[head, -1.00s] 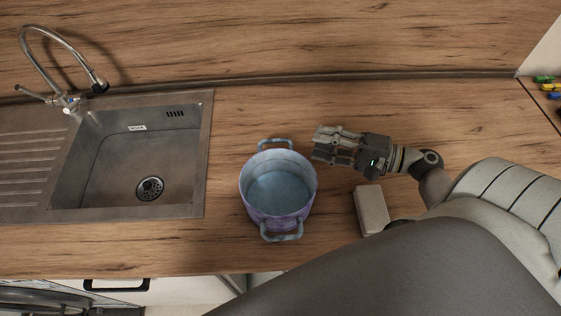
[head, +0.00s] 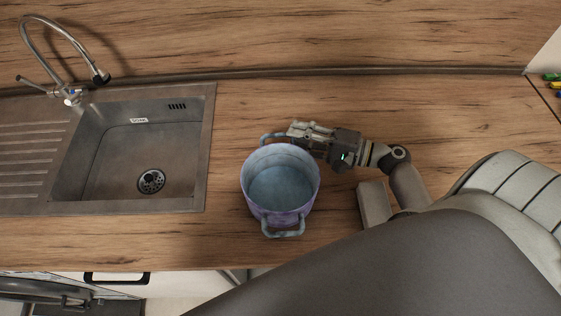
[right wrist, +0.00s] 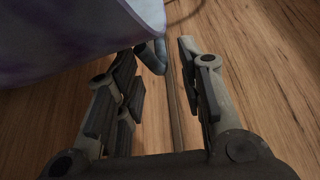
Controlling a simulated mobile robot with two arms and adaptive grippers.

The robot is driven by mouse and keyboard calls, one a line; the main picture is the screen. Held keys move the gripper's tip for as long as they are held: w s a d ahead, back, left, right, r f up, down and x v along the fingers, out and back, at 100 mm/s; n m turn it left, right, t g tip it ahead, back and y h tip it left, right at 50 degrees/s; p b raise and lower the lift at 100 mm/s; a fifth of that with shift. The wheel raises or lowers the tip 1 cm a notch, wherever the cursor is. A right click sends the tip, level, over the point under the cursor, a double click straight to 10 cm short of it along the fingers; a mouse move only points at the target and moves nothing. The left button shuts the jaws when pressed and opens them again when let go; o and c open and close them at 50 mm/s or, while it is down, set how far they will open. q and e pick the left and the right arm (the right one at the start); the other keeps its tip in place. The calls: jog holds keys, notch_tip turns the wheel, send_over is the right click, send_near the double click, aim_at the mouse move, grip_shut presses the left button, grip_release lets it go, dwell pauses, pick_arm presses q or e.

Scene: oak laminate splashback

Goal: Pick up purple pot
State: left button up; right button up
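The purple pot (head: 280,186) stands upright on the wooden counter, right of the sink. Its inside is blue-grey, and it has a far handle (head: 270,137) and a near handle (head: 284,228). My right gripper (head: 291,130) is at the pot's far right rim, with its fingertips close to the far handle. In the right wrist view, the pot wall (right wrist: 70,40) fills the upper left. The fingers (right wrist: 158,50) are apart, with a handle end (right wrist: 152,57) showing near the gap between their tips. Contact cannot be told. My left gripper is out of view.
The steel sink (head: 130,165) with a curved faucet (head: 68,90) lies to the left. A small grey-beige block (head: 373,203) sits right of the pot, beside my arm. The splashback rises behind. Counter at the back right is clear. Small coloured items (head: 553,82) lie at the far right edge.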

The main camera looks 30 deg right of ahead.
aim_at(283, 134)
jog(key=x, duration=0.1)
jog(key=p+x, duration=0.1)
jog(key=x, duration=0.1)
jog(key=shift+a+r+p, duration=0.25)
jog(key=shift+a+p, duration=0.1)
jog(key=shift+p, duration=0.05)
jog(key=shift+w+a+f, duration=0.2)
jog(key=shift+w+a, duration=0.05)
jog(key=shift+w, duration=0.1)
jog(key=shift+d, duration=0.1)
grip_shut()
